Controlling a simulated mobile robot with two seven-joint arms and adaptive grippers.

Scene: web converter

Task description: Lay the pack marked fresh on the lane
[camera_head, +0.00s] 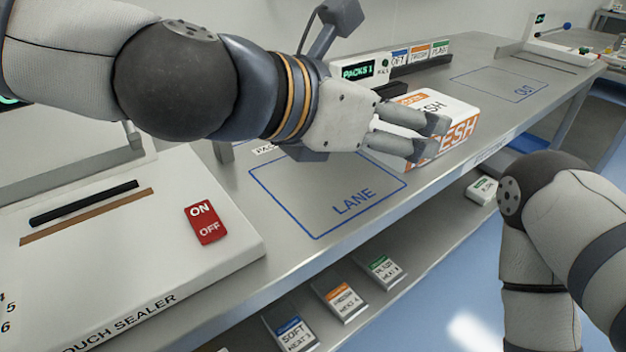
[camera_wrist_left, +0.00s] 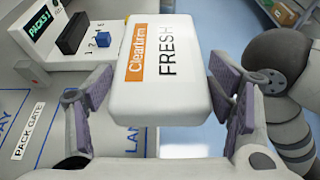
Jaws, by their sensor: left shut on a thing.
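The white pack marked FRESH (camera_head: 458,107), with orange print, is in my left gripper (camera_head: 430,137). In the left wrist view the pack (camera_wrist_left: 165,65) sits between the two padded fingers, its FRESH label facing the camera. The fingers are shut on its sides. The lane (camera_head: 325,190) is a blue-outlined area on the steel bench; its visible part is bare. The pack is to the right of the lane outline in the head view; its exact height over the bench is hard to tell. My right arm shows at the right, but its gripper is out of view.
A pouch sealer (camera_head: 130,245) with a red ON/OFF switch (camera_head: 206,222) stands left of the lane. A PACKS counter (camera_head: 357,72) and coloured label cards (camera_head: 420,54) stand behind. An outlined OUT area (camera_head: 510,85) is clear at the far right. Several packs lie on the lower shelf.

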